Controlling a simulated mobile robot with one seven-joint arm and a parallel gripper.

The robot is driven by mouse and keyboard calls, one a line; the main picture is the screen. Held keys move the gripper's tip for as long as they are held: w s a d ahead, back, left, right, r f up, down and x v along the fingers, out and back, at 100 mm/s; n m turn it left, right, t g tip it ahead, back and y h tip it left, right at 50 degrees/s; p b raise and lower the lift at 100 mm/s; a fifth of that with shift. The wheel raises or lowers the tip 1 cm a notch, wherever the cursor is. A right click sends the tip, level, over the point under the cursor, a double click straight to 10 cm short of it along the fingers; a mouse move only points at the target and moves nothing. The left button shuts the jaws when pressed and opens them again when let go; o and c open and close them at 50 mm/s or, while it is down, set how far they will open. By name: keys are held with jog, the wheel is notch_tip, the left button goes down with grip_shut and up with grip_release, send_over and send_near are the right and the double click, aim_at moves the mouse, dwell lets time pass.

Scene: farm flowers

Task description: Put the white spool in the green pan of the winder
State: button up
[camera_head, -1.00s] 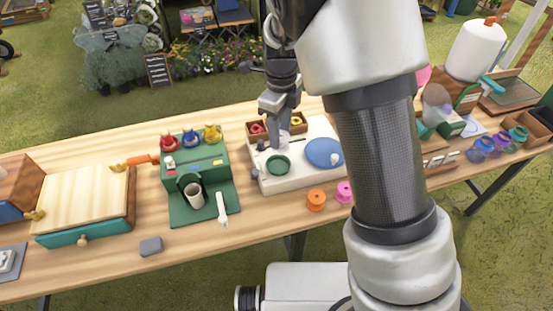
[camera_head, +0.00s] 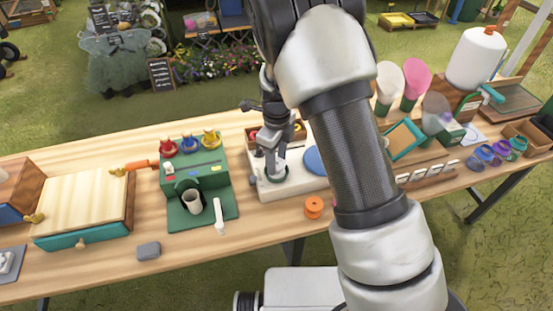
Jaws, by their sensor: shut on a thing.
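The winder is a white block (camera_head: 301,188) on the table, with a round green pan (camera_head: 267,182) at its left and a round blue pan (camera_head: 313,161) at its right. My gripper (camera_head: 271,158) is over the green pan and points down. It is shut on the white spool (camera_head: 279,169), which shows partly below and beside the fingers. The spool is at or just above the green pan. I cannot tell whether it touches the pan. My arm covers the right part of the winder.
An orange spool (camera_head: 314,207) lies in front of the winder. A box with red spools (camera_head: 290,134) is behind it. The table front between them is clear.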

jog(key=shift+f, duration=0.15)
jog(key=o, duration=1.1)
jog(key=shift+c, duration=0.2)
